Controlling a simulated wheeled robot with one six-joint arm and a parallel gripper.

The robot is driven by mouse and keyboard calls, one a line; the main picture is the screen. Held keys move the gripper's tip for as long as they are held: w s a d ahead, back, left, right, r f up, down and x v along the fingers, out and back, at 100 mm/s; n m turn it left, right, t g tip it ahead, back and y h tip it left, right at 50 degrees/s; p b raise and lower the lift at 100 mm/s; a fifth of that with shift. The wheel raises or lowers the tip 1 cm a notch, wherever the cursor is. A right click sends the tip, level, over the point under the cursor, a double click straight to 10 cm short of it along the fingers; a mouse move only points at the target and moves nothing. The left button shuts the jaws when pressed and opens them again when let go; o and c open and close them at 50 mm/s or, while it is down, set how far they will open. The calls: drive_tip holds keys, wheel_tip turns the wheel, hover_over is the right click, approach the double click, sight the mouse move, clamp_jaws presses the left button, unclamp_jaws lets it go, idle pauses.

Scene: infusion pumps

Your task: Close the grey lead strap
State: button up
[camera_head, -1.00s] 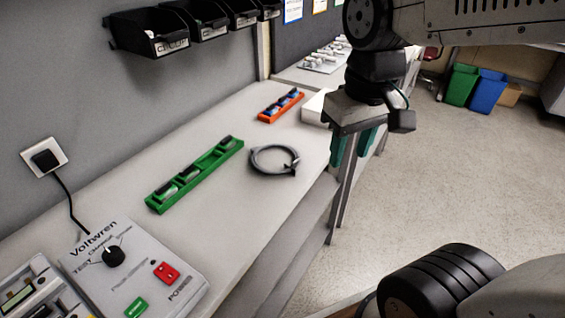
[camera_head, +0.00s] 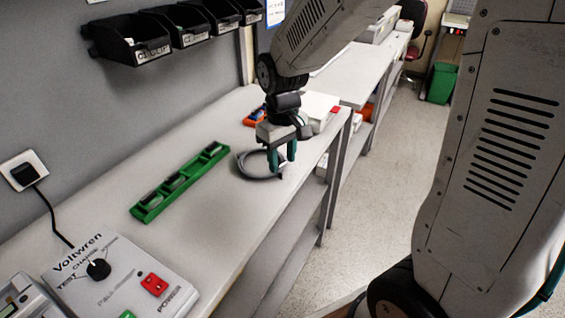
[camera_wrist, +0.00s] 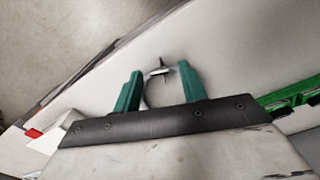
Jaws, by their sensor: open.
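The grey lead (camera_head: 244,166) lies coiled on the bench, to the right of the green tray. My gripper (camera_head: 282,160) is above the right part of the coil, pointing down, with its teal fingers apart and nothing held. In the wrist view, part of the grey lead (camera_wrist: 149,90) shows between the open fingers of my gripper (camera_wrist: 160,82). The rest of the coil is hidden by my gripper.
A green tray (camera_head: 180,182) with dark items lies left of the lead. A Voltwren box (camera_head: 120,278) stands at the near end. An orange tray (camera_head: 250,122) and a white box (camera_head: 318,105) are behind my gripper. Black bins (camera_head: 130,38) hang on the wall. The bench's front edge is close by.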

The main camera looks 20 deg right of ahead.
sight(280, 169)
drive_tip(key=shift+f, duration=1.05)
clamp_jaws()
drive_tip(key=g, duration=0.1)
drive_tip(key=w+g, duration=0.1)
drive_tip(key=shift+a+g+h, duration=0.2)
drive_tip(key=shift+g+h, duration=0.1)
drive_tip(key=shift+h, duration=0.1)
drive_tip(key=g, duration=0.1)
drive_tip(key=w+g+h, duration=0.1)
drive_tip(key=g, duration=0.1)
drive_tip(key=shift+a+g, duration=0.15)
drive_tip(key=shift+g, duration=0.15)
drive_tip(key=g, duration=0.2)
drive_tip(key=w+g+h, duration=0.1)
drive_tip(key=shift+a+f, duration=0.15)
drive_tip(key=shift+f, duration=0.15)
drive_tip(key=shift+w+a+f+g+h, duration=0.1)
drive_tip(key=shift+w+g+h, duration=0.1)
drive_tip(key=shift+g, duration=0.45)
drive_tip(key=shift+w+d+f+g+h, duration=0.1)
drive_tip(key=shift+f+g+h, duration=0.1)
drive_tip(key=shift+g, duration=0.5)
drive_tip(key=shift+w+a+f+g+h, duration=0.1)
drive_tip(key=shift+g+h, duration=0.1)
drive_tip(key=shift+g, duration=0.45)
